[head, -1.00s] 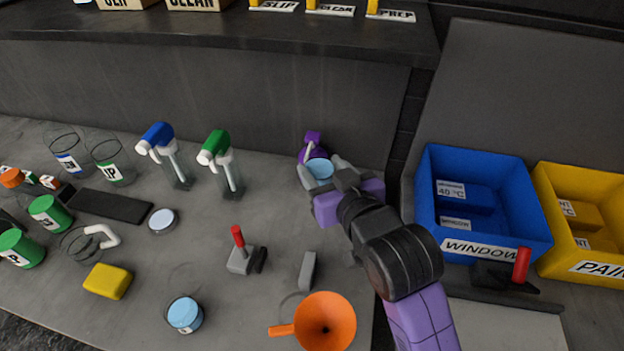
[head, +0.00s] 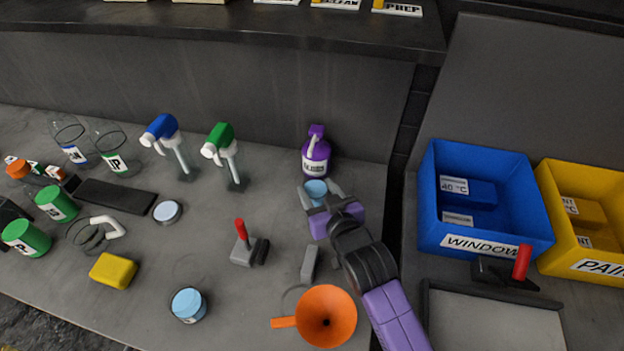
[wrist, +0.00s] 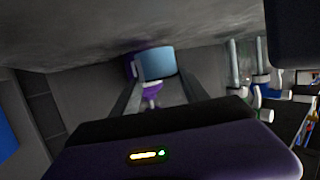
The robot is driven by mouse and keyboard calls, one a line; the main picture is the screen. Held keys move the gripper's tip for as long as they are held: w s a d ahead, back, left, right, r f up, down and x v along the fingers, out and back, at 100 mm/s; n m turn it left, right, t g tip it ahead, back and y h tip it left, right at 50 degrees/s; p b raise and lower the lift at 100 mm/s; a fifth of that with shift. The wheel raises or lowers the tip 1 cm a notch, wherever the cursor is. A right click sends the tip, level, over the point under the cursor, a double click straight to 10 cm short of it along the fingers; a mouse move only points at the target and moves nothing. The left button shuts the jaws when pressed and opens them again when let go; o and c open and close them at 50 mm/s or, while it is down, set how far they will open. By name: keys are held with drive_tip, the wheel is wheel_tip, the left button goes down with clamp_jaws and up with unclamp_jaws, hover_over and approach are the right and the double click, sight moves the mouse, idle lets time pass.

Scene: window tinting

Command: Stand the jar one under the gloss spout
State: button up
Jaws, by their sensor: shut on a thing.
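A small jar with a light-blue top (head: 316,187) is between the fingers of my gripper (head: 321,194), which is shut on it. It also shows in the wrist view (wrist: 157,63). The purple pump bottle (head: 317,151) with a white label stands behind the jar, at the back of the bench. Its label is too small to read surely. The jar looks in front of the bottle's body; I cannot tell whether it is under the spout or touching the bench. In the wrist view the purple bottle (wrist: 130,66) is partly hidden behind the jar.
Blue (head: 162,129) and green (head: 219,137) pump bottles stand to the left. Another blue-topped jar (head: 187,304), an orange funnel (head: 326,316), a red-handled tool (head: 241,242) and a grey block (head: 309,264) are nearer. A blue WINDOW bin (head: 486,205) is on the right.

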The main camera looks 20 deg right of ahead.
sight(311, 177)
drive_tip(key=w, duration=0.4)
drive_tip(key=shift+w+d+r+p, duration=0.1)
drive_tip(key=shift+w+r+p, duration=0.05)
drive_tip(key=shift+p, duration=0.25)
drive_tip(key=shift+f, duration=0.55)
drive_tip(key=shift+s+f, duration=0.2)
drive_tip(key=shift+f, duration=0.2)
drive_tip(key=o, duration=1.6)
drive_tip(key=shift+c, duration=0.2)
drive_tip(key=shift+r, duration=0.1)
